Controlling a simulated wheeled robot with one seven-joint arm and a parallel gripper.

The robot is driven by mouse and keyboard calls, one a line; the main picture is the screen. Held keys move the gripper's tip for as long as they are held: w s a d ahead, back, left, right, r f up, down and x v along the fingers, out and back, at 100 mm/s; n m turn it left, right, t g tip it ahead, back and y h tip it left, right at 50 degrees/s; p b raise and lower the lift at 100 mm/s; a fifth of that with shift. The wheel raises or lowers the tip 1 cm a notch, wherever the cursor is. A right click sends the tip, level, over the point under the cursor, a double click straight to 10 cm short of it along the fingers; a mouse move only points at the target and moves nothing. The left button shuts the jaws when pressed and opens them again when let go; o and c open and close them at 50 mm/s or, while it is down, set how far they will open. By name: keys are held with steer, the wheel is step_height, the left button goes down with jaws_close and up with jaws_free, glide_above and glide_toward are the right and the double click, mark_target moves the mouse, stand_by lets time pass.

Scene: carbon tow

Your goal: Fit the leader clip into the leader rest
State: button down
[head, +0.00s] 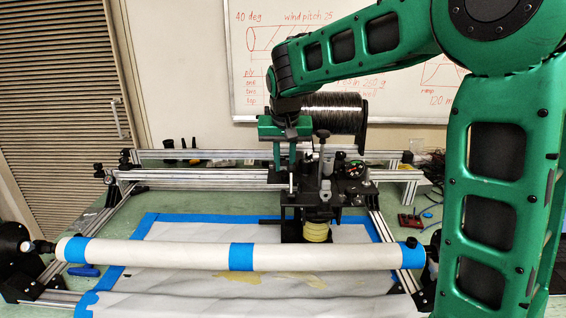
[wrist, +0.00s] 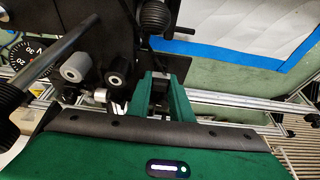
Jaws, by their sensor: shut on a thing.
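My gripper (head: 290,158) hangs beside the winding carriage (head: 318,190), its green fingers pointing down. In the wrist view its two green fingers (wrist: 161,98) are closed around a small dark piece, which I take to be the leader clip (wrist: 160,86). Only a little of the clip shows between the fingertips; in the head view I cannot make it out. A black upright plate of the carriage stands right beside the fingers. I cannot pick out the leader rest for certain among the black carriage parts, and cannot tell whether the clip touches it.
A spool of dark tow (head: 332,113) sits above the carriage. Rollers (wrist: 75,67) stand close left of the fingers. A white mandrel with blue tape (head: 190,255) spans the front. Aluminium rails (head: 210,175) run behind. A blue-taped white sheet (head: 180,225) covers the table.

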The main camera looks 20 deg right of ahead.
steer(key=shift+f, duration=0.6)
steer(key=c, duration=1.5)
jaws_free()
steer(key=v, duration=1)
steer(key=shift+a+r, duration=0.1)
steer(key=shift+r, duration=0.2)
steer(key=shift+s, duration=0.15)
